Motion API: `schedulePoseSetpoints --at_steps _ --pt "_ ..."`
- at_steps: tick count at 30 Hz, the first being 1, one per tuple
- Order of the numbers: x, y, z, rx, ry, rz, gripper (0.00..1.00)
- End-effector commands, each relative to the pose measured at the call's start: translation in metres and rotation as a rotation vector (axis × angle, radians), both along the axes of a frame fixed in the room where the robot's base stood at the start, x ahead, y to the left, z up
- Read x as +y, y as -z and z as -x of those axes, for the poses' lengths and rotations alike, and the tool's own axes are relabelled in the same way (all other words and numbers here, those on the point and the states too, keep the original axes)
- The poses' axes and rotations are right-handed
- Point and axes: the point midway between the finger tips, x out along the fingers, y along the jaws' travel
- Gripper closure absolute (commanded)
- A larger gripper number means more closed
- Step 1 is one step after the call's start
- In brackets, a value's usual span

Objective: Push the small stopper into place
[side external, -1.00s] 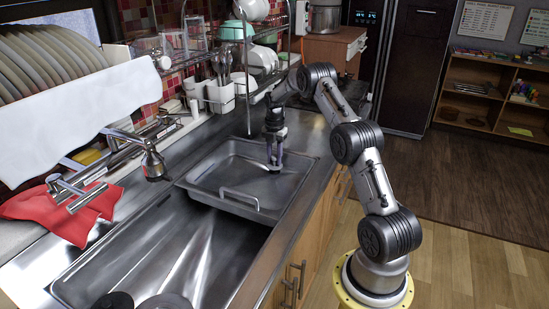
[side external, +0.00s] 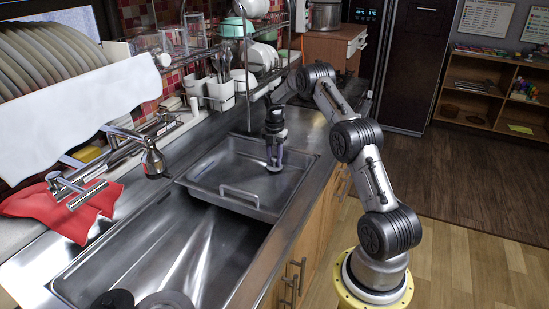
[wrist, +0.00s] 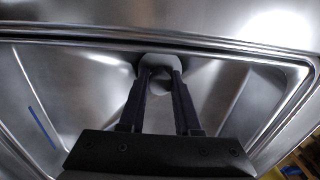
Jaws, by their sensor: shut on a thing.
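My gripper (side external: 274,167) reaches straight down into the shallow steel basin (side external: 215,180), with its fingertips close to the basin floor. In the wrist view, the fingers of my gripper (wrist: 158,76) converge on a small grey rounded piece, the stopper (wrist: 159,62), near the basin's far wall. The gripper is shut on it. The fingers cover part of the stopper, and the drain opening is not clearly visible. I cannot tell how deep the stopper sits. In the side view the stopper is too small to make out.
A larger, deeper sink (side external: 180,250) lies in front of the basin. A chrome faucet (side external: 153,160) and a red cloth (side external: 65,215) are at the left. A wire rack (side external: 265,75) with dishes stands behind.

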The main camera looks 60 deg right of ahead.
Motion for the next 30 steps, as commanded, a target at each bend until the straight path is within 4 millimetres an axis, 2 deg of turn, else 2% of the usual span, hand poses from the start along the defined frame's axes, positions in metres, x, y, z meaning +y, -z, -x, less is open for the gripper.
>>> schedulePoseSetpoints --at_steps 10,11,16,25,30 --pt "0.0 0.007 0.0 0.0 0.0 0.0 1.0" --pt "0.0 0.006 0.0 0.0 0.0 0.0 0.63" --pt "0.0 0.006 0.0 0.0 0.0 0.0 0.33" --pt "0.0 0.005 0.0 0.0 0.0 0.0 0.33" --pt "-0.001 -0.01 -0.001 -0.003 0.0 0.003 0.33"
